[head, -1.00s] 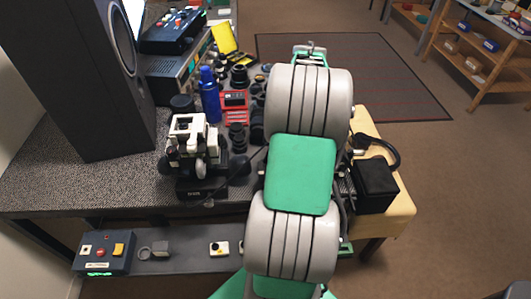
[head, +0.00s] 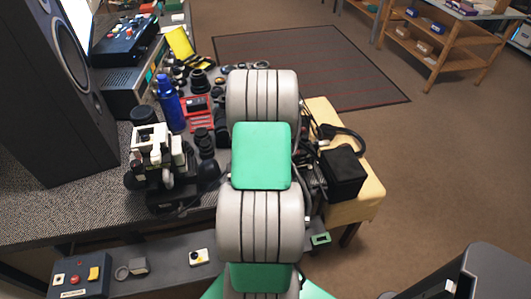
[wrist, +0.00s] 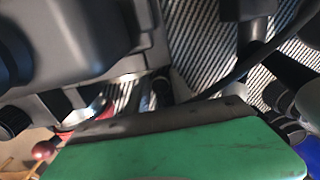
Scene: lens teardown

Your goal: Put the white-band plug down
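I cannot make out the white-band plug in either view. In the head view my grey and green arm stretches over the bench and hides my gripper and what lies under it. In the wrist view a green part with a dark edge, which looks like part of my gripper (wrist: 185,145), fills the bottom. Its fingertips do not show clearly, so I cannot tell whether it is open or holds anything. Beyond it a black cable (wrist: 235,75) crosses a striped surface, near a dark cylindrical part (wrist: 248,15).
A white and black microscope-like device (head: 160,160), a blue bottle (head: 170,103) and a red case (head: 198,110) crowd the bench left of my arm. A tall speaker (head: 60,100) stands far left. A black box (head: 343,172) sits on a yellow-topped table (head: 350,208) at right. Open floor lies farther right.

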